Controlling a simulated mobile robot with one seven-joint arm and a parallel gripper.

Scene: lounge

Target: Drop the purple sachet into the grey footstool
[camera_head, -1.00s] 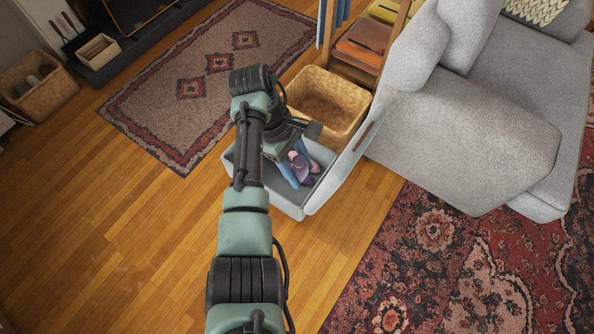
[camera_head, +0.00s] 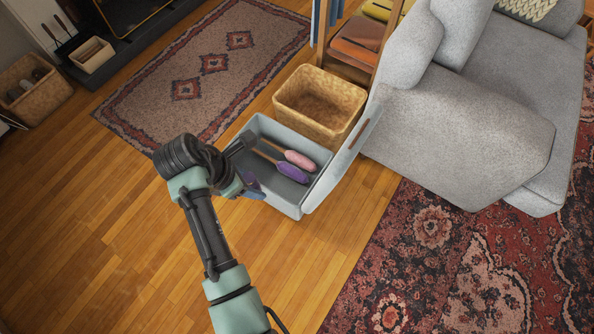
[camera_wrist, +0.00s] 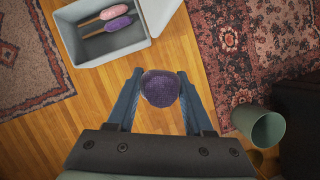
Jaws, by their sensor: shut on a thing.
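The grey footstool (camera_head: 287,207) stands open on the wood floor, its lid raised on the right side. A pink-headed item (camera_head: 300,160) and a purple-headed item (camera_head: 292,174), both with wooden handles, lie inside it. My gripper (camera_head: 250,190) is just outside the footstool's left side, partly hidden by my arm. In the wrist view its fingers (camera_wrist: 160,92) are shut on the dark purple sachet (camera_wrist: 160,88), which is held over bare floor. The footstool (camera_wrist: 118,47) shows at the upper left there, apart from the sachet.
An empty wicker basket (camera_head: 318,105) stands behind the footstool. A grey sofa (camera_head: 470,130) is to the right. A patterned rug (camera_head: 210,75) lies behind.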

